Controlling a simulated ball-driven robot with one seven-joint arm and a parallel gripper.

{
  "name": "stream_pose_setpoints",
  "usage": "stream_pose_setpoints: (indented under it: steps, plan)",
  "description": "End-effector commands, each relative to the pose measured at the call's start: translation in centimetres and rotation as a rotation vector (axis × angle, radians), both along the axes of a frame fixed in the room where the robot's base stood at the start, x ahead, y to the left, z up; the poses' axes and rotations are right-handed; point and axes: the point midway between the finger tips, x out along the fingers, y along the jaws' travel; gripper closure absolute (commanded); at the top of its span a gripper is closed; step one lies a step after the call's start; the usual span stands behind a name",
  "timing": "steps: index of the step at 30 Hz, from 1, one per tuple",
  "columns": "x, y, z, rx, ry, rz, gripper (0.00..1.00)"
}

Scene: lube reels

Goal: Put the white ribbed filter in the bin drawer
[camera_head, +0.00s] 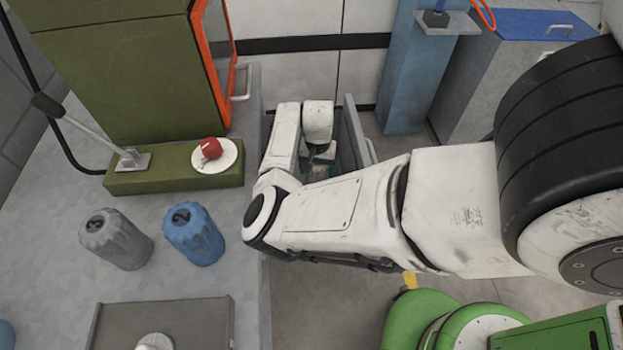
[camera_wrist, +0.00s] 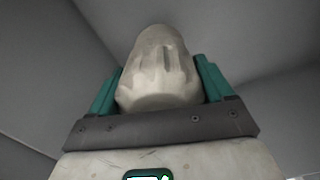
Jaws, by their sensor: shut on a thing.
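The white ribbed filter (camera_wrist: 157,65) is held between the teal fingers of my gripper (camera_wrist: 158,82), which is shut on it. Grey walls surround it in the wrist view. In the head view my gripper (camera_head: 320,158) points down at an open grey drawer (camera_head: 356,132) in the side of the counter. The gripper seems to be inside or just over the drawer. My arm hides much of the drawer, and the filter itself cannot be made out in the head view. Whether the filter touches the drawer floor cannot be told.
On the counter (camera_head: 65,220) stand a grey ribbed filter (camera_head: 116,240) and a blue ribbed filter (camera_head: 193,236). A green block (camera_head: 170,180) bears a white plate with a red object (camera_head: 211,148). A green cabinet (camera_head: 140,80) stands behind. A blue post (camera_head: 410,80) stands beyond the drawer.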

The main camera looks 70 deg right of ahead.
Motion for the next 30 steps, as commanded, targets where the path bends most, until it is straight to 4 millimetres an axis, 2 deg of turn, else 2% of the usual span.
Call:
stream_pose_setpoints:
  steps: [12, 24, 25, 30]
  plan:
    - [0.0, 0.0, -4.5, 0.001, 0.000, -0.002, 0.77]
    - [0.0, 0.0, -5.0, -0.001, 0.001, -0.001, 0.77]
    - [0.0, 0.0, -5.0, -0.001, 0.001, -0.001, 0.19]
    - [0.0, 0.0, -4.9, 0.000, 0.000, -0.002, 0.02]
